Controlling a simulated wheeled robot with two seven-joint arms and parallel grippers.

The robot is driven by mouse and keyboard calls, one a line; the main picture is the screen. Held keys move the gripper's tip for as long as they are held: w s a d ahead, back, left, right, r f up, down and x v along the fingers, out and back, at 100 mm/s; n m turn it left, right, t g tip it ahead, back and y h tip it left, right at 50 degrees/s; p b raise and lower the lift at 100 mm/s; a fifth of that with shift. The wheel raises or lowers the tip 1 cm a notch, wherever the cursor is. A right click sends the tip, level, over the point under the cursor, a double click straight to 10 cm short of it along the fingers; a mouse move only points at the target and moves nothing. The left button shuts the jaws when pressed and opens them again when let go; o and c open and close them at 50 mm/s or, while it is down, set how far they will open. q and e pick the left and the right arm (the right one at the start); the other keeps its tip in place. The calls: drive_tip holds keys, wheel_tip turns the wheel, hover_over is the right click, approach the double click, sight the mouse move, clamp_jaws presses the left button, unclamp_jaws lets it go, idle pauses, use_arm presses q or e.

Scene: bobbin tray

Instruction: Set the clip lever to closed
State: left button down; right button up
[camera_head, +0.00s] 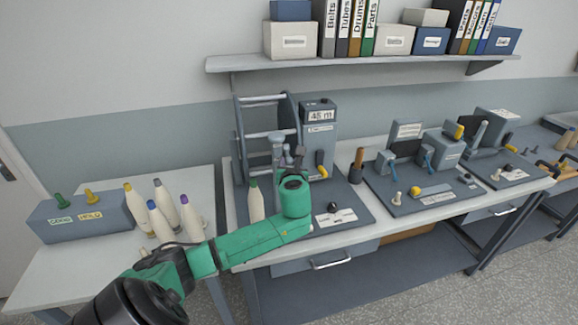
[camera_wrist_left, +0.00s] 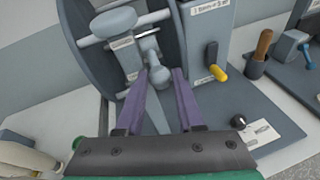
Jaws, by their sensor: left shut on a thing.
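The clip lever is a short grey lever with a rounded knob (camera_wrist_left: 160,77), seen in the left wrist view in front of the grey winder frame. My left gripper (camera_wrist_left: 162,80) has its two purple fingers shut on this knob, one on each side. In the head view my green left arm reaches to the winder, and the gripper (camera_head: 293,158) is at its front. There the arm hides much of the lever. The lever's exact angle is hard to tell. My right gripper is not in view.
A grey oval-topped part (camera_wrist_left: 114,22) stands close behind the lever. The counter box (camera_head: 320,115) reading 45 m and a yellow handle (camera_head: 321,171) are to the right. A green-tipped bobbin (camera_head: 255,203) stands close left of my arm. More bobbins (camera_head: 162,222) stand on the left table.

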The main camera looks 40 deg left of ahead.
sight(289, 159)
use_arm(q)
wheel_tip(289, 159, up, 4)
drive_tip(key=g+h, duration=0.2)
drive_tip(key=n+g+h, duration=0.1)
drive_tip(key=g+h, duration=0.1)
drive_tip(key=h, duration=0.1)
drive_tip(key=shift+a+r+g, duration=0.1)
drive_tip(key=shift+r+g, duration=0.1)
drive_tip(key=shift+g, duration=0.1)
drive_tip(key=shift+w+a+r+g+h, duration=0.15)
drive_tip(key=shift+r+g+h, duration=0.2)
drive_tip(key=shift+h, duration=0.25)
drive_tip(key=shift+w+a+r+g+h, duration=0.1)
drive_tip(key=shift+r+g+h, duration=0.15)
drive_tip(key=shift+g+h, duration=0.3)
drive_tip(key=shift+w+a+r+n+g+h, duration=0.2)
drive_tip(key=shift+r+g+h, duration=0.15)
drive_tip(key=shift+h, duration=0.35)
drive_tip(key=shift+w+a+r+n+g+h, duration=0.1)
drive_tip(key=shift+a+r+g+h, duration=0.1)
drive_tip(key=shift+g+h, duration=0.35)
drive_tip(key=c, duration=0.5)
unclamp_jaws()
drive_tip(key=shift+a, duration=0.1)
drive_tip(key=shift+c, duration=0.2)
